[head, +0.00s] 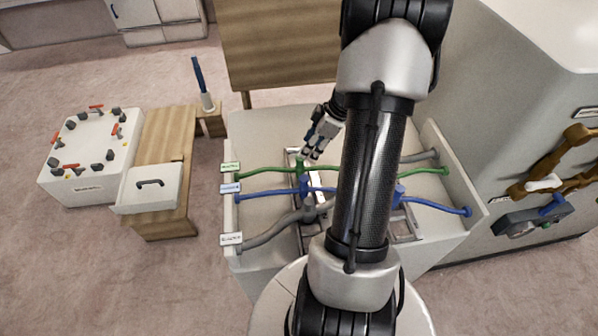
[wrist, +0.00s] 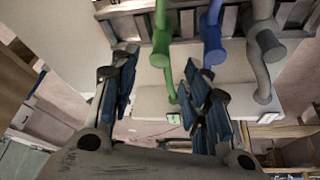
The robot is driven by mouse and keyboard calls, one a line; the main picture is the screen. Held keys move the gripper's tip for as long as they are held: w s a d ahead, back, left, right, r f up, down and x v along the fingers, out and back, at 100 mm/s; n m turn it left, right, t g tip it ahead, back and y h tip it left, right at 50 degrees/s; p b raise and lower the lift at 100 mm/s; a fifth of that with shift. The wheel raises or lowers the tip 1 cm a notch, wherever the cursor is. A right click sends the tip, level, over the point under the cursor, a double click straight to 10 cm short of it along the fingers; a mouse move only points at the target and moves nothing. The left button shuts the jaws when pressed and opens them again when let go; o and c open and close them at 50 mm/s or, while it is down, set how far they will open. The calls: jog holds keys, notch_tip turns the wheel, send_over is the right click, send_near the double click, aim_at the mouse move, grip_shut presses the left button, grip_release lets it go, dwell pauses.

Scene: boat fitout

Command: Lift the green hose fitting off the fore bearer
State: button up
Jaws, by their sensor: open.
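My gripper (head: 313,152) is open and empty, pointing down above the tray-like bay, near the back end of the left metal bearer (head: 296,157). The green fitting (wrist: 161,38) shows beyond and between the fingertips, with no clear contact. Its green hose (head: 262,171) runs left to a labelled wall. Which bearer is the fore one cannot be read.
The blue fitting (wrist: 210,45) stands close beside the green one, with the grey fitting (wrist: 263,42) beyond it. A blue hose (head: 265,193) and grey hose (head: 272,234) run alongside. The white bay wall (head: 232,215) and wooden panel (head: 280,45) bound the space.

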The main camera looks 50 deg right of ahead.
aim_at(300, 159)
jog(key=b+x, duration=0.2)
jog(key=x, duration=0.7)
jog(key=shift+s, duration=0.1)
jog(key=shift+c, duration=0.2)
grip_shut()
